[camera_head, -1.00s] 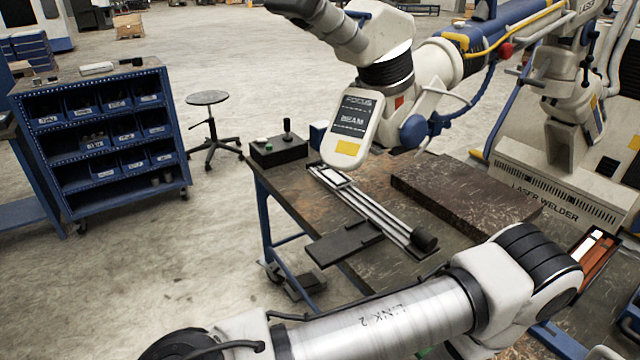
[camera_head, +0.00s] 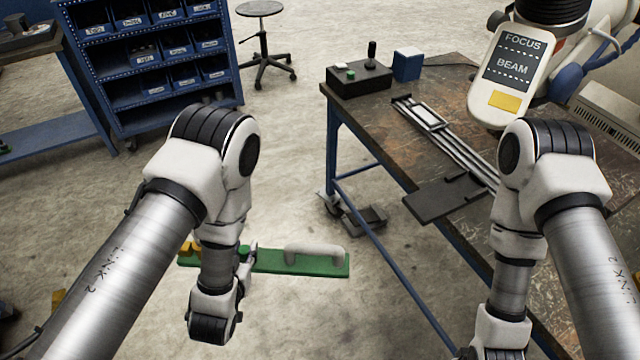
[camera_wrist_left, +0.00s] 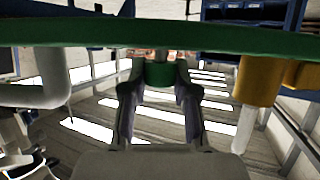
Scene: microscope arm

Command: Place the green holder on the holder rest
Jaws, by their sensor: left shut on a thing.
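The green holder (camera_head: 300,263) is a long green bar with a white handle-shaped piece on its right part and a yellow piece near its left end. It hangs over the floor, left of the table. My left gripper (camera_head: 246,256) is shut on it, partly hidden by my wrist. In the left wrist view, the fingers (camera_wrist_left: 158,78) grip a green stub under the bar (camera_wrist_left: 110,33). A dark notched plate (camera_head: 440,200) at the table's left edge may be the holder rest; I cannot be sure. My right arm hangs at the right; its gripper is out of frame.
The worn table (camera_head: 390,150) carries a metal rail (camera_head: 465,145), a black control box (camera_head: 358,80) and a blue block (camera_head: 407,64). A focus panel (camera_head: 508,75) hangs above it. A blue bin rack (camera_head: 160,65) and a stool (camera_head: 260,10) stand behind.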

